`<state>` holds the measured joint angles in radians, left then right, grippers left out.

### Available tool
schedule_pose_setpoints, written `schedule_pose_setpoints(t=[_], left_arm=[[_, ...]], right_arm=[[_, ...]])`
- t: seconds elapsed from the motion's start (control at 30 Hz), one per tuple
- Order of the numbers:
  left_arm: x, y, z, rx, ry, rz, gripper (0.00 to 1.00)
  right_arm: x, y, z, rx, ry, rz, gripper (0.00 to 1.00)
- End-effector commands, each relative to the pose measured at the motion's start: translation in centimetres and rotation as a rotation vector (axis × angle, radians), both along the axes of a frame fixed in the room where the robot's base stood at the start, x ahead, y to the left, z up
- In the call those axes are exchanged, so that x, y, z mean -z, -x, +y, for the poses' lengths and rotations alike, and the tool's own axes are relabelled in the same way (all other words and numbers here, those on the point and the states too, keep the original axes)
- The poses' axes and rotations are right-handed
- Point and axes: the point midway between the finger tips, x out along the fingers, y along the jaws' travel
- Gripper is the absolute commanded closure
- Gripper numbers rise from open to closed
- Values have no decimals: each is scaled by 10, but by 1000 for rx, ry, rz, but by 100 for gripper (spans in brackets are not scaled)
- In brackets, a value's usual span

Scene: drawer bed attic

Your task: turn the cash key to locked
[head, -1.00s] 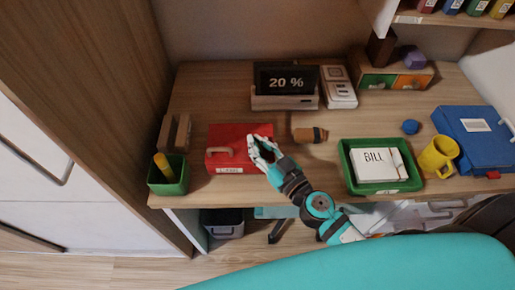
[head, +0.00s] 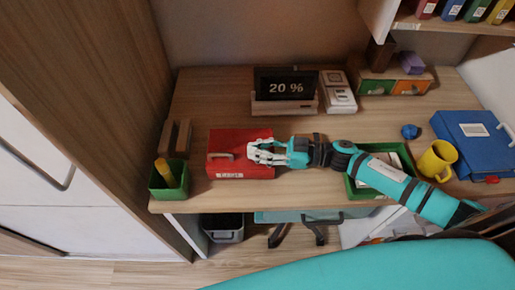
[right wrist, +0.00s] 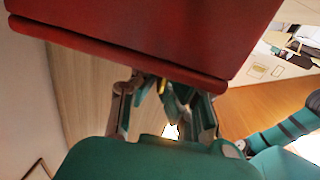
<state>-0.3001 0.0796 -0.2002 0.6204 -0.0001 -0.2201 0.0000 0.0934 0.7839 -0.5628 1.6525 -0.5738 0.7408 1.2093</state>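The red cash box (head: 238,153) sits at the left of the desk, with a pale handle on top and a white label on its front. My right gripper (head: 254,153) is at the right side of the box, its fingers close to or touching it. In the right wrist view the red box (right wrist: 130,35) fills the top, with the gripper's fingers (right wrist: 164,90) just below its edge. A small yellow piece (right wrist: 162,85) shows between the fingers; it may be the key. I cannot tell whether they grip it or which way it is turned. My left gripper is not in view.
A green cup (head: 168,180) with a yellow item stands left of the box. A display reading 20 % (head: 284,85) is behind. My right forearm crosses the green tray (head: 352,187). A yellow mug (head: 437,160) and a blue case (head: 475,140) are at the right.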

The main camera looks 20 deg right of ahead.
Motion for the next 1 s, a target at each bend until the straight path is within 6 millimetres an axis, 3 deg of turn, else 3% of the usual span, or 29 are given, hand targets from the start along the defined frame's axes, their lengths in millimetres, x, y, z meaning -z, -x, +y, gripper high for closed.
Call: schedule_pose_setpoints(t=[0.33, 0.8, 1.0], left_arm=[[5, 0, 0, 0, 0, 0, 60], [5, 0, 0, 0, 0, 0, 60], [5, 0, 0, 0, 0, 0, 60]], right_arm=[[1, -1, -1, -105, 4, -1, 100], [2, 0, 0, -117, 4, 2, 100], [2, 0, 0, -117, 3, 1, 70]])
